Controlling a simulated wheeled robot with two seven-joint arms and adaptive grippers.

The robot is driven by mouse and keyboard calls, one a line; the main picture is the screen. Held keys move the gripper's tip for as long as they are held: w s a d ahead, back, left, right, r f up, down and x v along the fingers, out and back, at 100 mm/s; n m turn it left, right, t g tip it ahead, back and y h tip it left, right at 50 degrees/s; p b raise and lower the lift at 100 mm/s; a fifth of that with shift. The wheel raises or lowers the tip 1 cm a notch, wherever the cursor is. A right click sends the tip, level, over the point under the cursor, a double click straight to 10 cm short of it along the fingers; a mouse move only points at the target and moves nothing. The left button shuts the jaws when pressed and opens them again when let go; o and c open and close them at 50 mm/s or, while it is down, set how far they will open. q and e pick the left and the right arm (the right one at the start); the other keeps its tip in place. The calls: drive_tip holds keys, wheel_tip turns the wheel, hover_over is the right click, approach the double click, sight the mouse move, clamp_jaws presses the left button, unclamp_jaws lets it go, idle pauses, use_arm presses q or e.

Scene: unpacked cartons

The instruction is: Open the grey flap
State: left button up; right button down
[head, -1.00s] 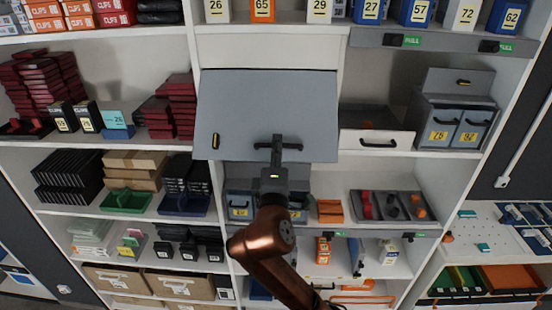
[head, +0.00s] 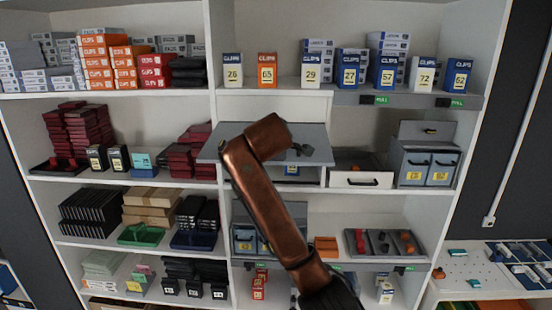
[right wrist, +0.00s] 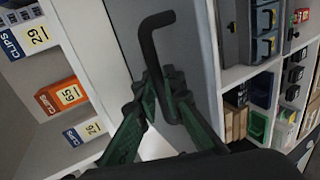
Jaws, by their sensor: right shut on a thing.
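The grey flap (head: 318,143) is swung up on the middle cabinet section in the head view and juts out nearly level, with the compartment below it partly exposed. My copper-coloured right arm crosses in front of it and hides much of its middle. In the right wrist view, the flap is the grey panel (right wrist: 196,50) with a black bar handle (right wrist: 148,45). My right gripper (right wrist: 161,82) is shut on this handle, its green-sided fingers around the bar. My left gripper is in neither current view.
The upper shelf holds upright boxes, including an orange one (head: 267,70). Right of the flap are a white drawer front (head: 352,180) and grey-blue bins (head: 414,168). Dark red boxes (head: 85,128) stand at left. The shelf uprights (head: 213,105) flank the section.

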drive_tip(key=shift+d+r, duration=0.1)
drive_tip(key=shift+r, duration=0.55)
use_arm(q)
drive_tip(key=shift+s, duration=0.9)
use_arm(e)
drive_tip(key=shift+w+r+g, duration=0.1)
drive_tip(key=shift+r+g, duration=0.25)
drive_tip(key=shift+g, duration=0.05)
drive_tip(key=c, duration=2.4)
unclamp_jaws()
drive_tip(key=shift+o, duration=0.4)
drive_tip(key=shift+w, duration=0.15)
use_arm(q)
drive_tip(key=shift+a, duration=0.1)
drive_tip(key=shift+w, duration=0.1)
use_arm(e)
drive_tip(key=v, duration=1.2)
drive_tip(key=shift+w+f, duration=0.1)
